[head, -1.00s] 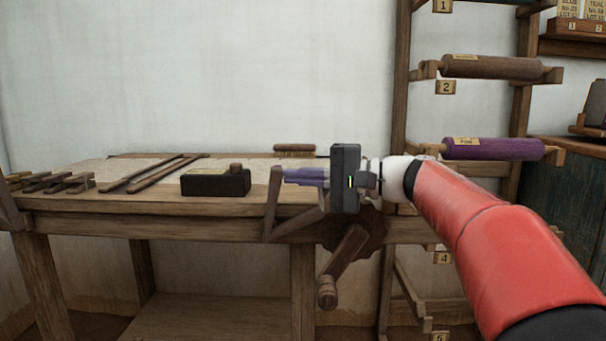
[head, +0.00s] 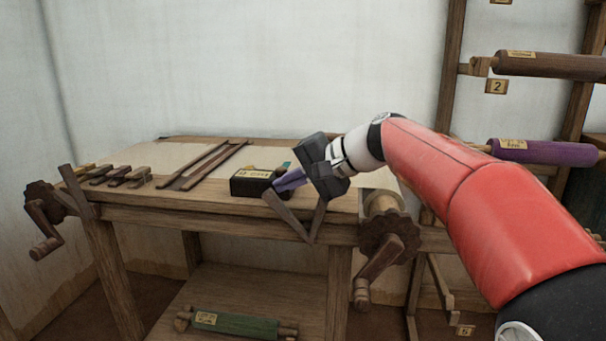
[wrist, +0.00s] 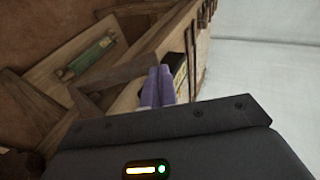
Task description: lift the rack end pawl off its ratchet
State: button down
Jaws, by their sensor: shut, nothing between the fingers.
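The rack end pawl (head: 286,216) is a brown wooden V-shaped lever on the bench's front, towards the roller rack. Its long arm leans up and left. Its short arm points steeply up and right, apart from the toothed wooden ratchet wheel (head: 396,240), which carries a crank handle. My gripper (head: 278,185) has its purple fingers shut and empty, at the upper end of the long arm. In the wrist view the fingers (wrist: 158,84) lie close beside the pawl (wrist: 116,74); I cannot tell whether they touch.
A black box (head: 250,184) stands on the bench just behind the fingers. Wooden sticks (head: 207,163) and several small clamps (head: 115,175) lie left. Another ratchet wheel (head: 42,198) sits at the far left end. A green roller (head: 236,324) lies on the lower shelf. The roller rack (head: 450,90) stands right.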

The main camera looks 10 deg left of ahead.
jog(key=shift+a+f, duration=0.25)
jog(key=shift+a, duration=0.45)
jog(key=shift+s+a+f, duration=0.1)
jog(key=shift+a, duration=0.05)
